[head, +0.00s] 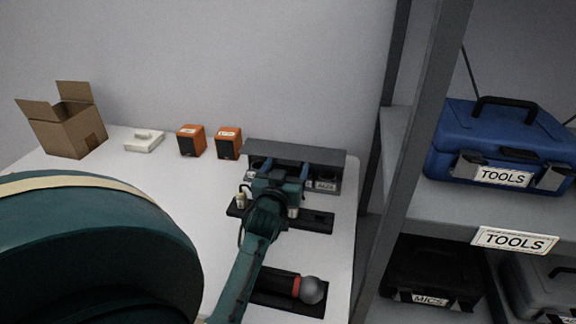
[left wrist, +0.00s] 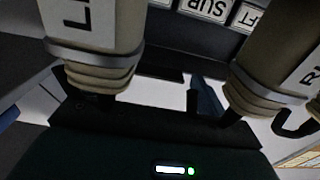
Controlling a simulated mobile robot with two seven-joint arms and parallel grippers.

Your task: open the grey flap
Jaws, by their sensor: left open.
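The grey flap (head: 295,153) shows in the head view as a flat dark grey panel along the top of a low grey unit at the back right of the table. Labelled recesses (head: 325,186) show below its front edge. My left gripper (head: 281,171) is open in front of the unit, its blue fingers close to the panel's front edge. I cannot tell whether they touch it. In the left wrist view two cream cylinders with grey bands and partly cut-off labels, left (left wrist: 95,45) and right (left wrist: 280,70), fill much of the picture. My right gripper is not in view.
Two orange speakers (head: 191,141) (head: 229,143), a white device (head: 144,140) and an open cardboard box (head: 72,128) stand left along the wall. A microphone (head: 311,289) lies in a black holder nearer me. A shelf rack (head: 409,150) with toolboxes bounds the right.

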